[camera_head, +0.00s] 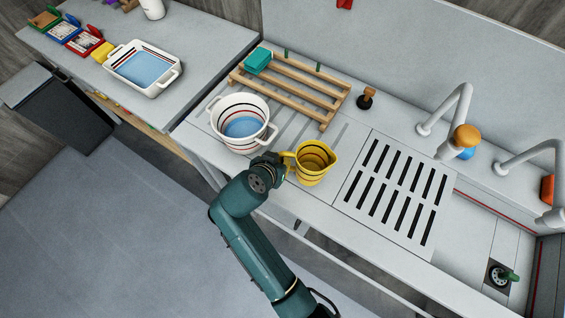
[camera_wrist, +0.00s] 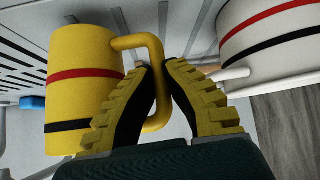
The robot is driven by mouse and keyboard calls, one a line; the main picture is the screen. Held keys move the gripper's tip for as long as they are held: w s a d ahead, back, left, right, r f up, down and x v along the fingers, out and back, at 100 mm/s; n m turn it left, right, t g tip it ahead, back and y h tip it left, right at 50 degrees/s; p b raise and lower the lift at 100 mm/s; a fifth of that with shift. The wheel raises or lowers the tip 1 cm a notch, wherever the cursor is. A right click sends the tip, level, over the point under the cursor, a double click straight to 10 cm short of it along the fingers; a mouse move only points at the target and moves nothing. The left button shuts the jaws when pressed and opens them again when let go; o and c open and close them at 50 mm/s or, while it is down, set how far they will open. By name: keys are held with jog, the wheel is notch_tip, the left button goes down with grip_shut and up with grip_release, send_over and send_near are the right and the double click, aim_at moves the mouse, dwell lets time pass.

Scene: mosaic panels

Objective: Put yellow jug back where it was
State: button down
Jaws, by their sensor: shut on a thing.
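The yellow jug (camera_head: 315,163) has dark and red bands. It is at the front of the sink unit's counter, just left of the slotted drain panel. In the wrist view the jug (camera_wrist: 80,70) is on the left, with its handle (camera_wrist: 155,60) reaching in between my fingers. My gripper (camera_head: 285,163) is shut on the handle from the left side. In the wrist view my gripper (camera_wrist: 163,75) shows ridged yellow pads with the handle between them. I cannot tell whether the jug's base touches the counter.
A white two-handled pot (camera_head: 240,122) with blue contents stands close to the left of my gripper. A wooden rack (camera_head: 290,88) with a teal block (camera_head: 258,60) lies behind. The slotted panel (camera_head: 395,185) is right of the jug. A tap (camera_head: 450,115) stands behind it.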

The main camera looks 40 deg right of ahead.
jog(key=shift+f, duration=1.45)
jog(key=shift+f, duration=0.1)
jog(key=shift+f+b, duration=0.15)
jog(key=shift+b, duration=0.15)
jog(key=c, duration=1.2)
grip_release()
jog(key=shift+c, duration=0.2)
